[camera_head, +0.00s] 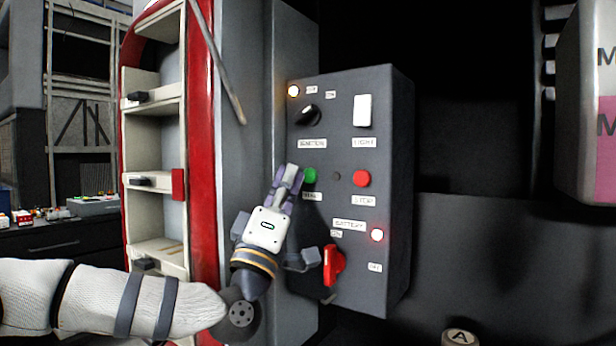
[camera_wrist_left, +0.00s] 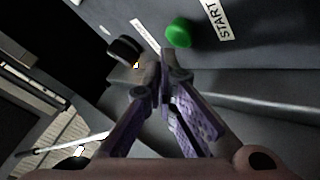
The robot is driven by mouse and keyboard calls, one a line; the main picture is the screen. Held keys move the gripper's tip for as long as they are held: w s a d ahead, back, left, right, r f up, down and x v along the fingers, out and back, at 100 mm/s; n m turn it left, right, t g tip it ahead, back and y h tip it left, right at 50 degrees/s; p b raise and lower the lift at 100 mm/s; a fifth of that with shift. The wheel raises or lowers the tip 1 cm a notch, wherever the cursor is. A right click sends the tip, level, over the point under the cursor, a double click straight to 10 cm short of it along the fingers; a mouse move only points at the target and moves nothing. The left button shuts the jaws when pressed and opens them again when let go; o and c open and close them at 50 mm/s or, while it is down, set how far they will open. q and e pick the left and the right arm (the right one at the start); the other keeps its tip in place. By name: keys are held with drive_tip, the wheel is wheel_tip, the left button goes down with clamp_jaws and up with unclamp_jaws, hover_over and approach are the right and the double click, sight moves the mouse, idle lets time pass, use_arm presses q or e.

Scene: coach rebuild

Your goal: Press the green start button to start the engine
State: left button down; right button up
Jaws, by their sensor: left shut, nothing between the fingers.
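The green start button (camera_head: 310,175) is on the left part of the grey control box (camera_head: 398,200) in the head view. In the left wrist view, the green button (camera_wrist_left: 179,33) stands out from the panel beside a START label (camera_wrist_left: 213,20). My left gripper (camera_head: 291,172) is shut and empty, its fingertips just left of the button in the head view. In the left wrist view the shut fingertips of my left gripper (camera_wrist_left: 160,68) are below and left of the button, with a gap in the picture. Whether they touch the panel cannot be told. My right gripper is not in view.
The panel also bears a red stop button (camera_head: 362,178), a black ignition knob (camera_head: 308,115), a white switch (camera_head: 363,110) and a red battery switch (camera_head: 333,264). A lit amber lamp (camera_head: 293,91) and a lit red lamp (camera_head: 376,235) show. A red-edged shelf (camera_head: 205,150) stands left.

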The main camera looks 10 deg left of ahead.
use_arm(q)
drive_tip(key=shift+w+d, duration=0.15)
drive_tip(key=shift+w, duration=0.25)
drive_tip(key=shift+w+d+b, duration=0.15)
drive_tip(key=shift+w+b, duration=0.2)
drive_tip(key=shift+w, duration=0.1)
idle(0.7)
idle(0.4)
drive_tip(key=shift+s+a+p, duration=0.3)
drive_tip(key=shift+s+p, duration=0.15)
drive_tip(key=shift+s, duration=0.4)
